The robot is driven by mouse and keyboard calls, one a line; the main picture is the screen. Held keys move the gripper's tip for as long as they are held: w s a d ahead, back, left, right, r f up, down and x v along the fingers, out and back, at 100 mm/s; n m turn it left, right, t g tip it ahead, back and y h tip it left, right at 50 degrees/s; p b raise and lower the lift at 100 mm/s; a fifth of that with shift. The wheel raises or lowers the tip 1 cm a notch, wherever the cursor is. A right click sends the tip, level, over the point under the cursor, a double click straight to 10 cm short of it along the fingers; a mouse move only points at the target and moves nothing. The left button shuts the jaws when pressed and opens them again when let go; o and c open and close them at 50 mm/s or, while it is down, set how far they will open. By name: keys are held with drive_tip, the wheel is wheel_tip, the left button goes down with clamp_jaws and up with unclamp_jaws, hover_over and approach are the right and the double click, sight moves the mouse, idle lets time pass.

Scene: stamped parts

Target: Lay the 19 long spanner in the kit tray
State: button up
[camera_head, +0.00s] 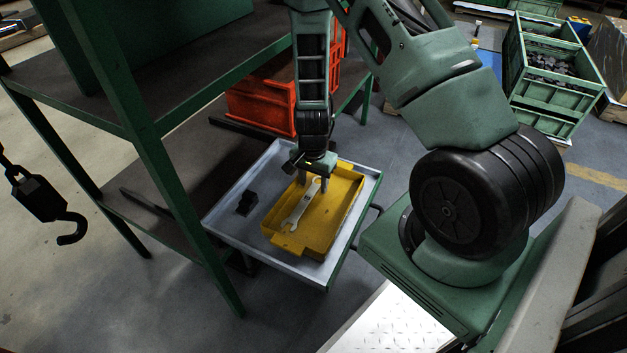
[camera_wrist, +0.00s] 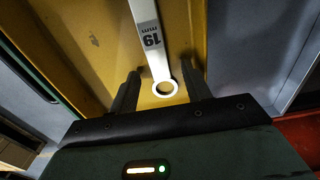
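The long spanner (camera_head: 302,205) lies lengthwise in the yellow kit tray (camera_head: 335,230), its open jaw toward the near end. In the wrist view the spanner (camera_wrist: 149,38) is pale and marked "19 mm", and its ring end sits between my fingers. The tray's yellow floor (camera_wrist: 85,45) shows behind it. My gripper (camera_head: 313,182) points down into the far part of the tray. In the wrist view my gripper (camera_wrist: 160,84) is open, with a finger on each side of the ring and visible gaps. Whether the ring touches the tray floor is hard to tell.
The tray stands on a grey-topped cart (camera_head: 232,222) with a small black block (camera_head: 247,203) to its left. A green shelf post (camera_head: 165,165) rises close on the left. Orange bins (camera_head: 262,100) are behind. A black hook (camera_head: 45,200) hangs far left.

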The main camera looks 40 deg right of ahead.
wheel_tip(320, 180, up, 18)
drive_tip(key=p, duration=0.6)
drive_tip(key=shift+a+f+p, duration=0.2)
drive_tip(key=shift+f+p, duration=0.05)
drive_tip(key=shift+p, duration=0.15)
drive_tip(key=shift+s, duration=0.1)
drive_tip(key=s+a+r+n+y, duration=0.1)
drive_tip(key=s+a+r+n, duration=0.1)
drive_tip(key=a+r+n, duration=0.35)
drive_tip(key=s+a+r+n, duration=0.2)
drive_tip(key=a, duration=0.6)
drive_tip(key=s+a+r+n+y, duration=0.1)
drive_tip(key=s+a+r+n, duration=0.15)
drive_tip(key=a, duration=0.45)
drive_tip(key=s+a+r+n+h, duration=0.1)
drive_tip(key=s+a+r+n, duration=0.25)
drive_tip(key=s+n, duration=0.25)
drive_tip(key=s+a+r+n, duration=0.3)
drive_tip(key=s+r+n, duration=0.1)
drive_tip(key=s+n, duration=0.15)
wheel_tip(320, 180, up, 25)
drive_tip(key=s+p, duration=0.1)
drive_tip(key=p, duration=2.3)
drive_tip(key=shift+s+f+p, duration=0.15)
drive_tip(key=shift+p, duration=0.15)
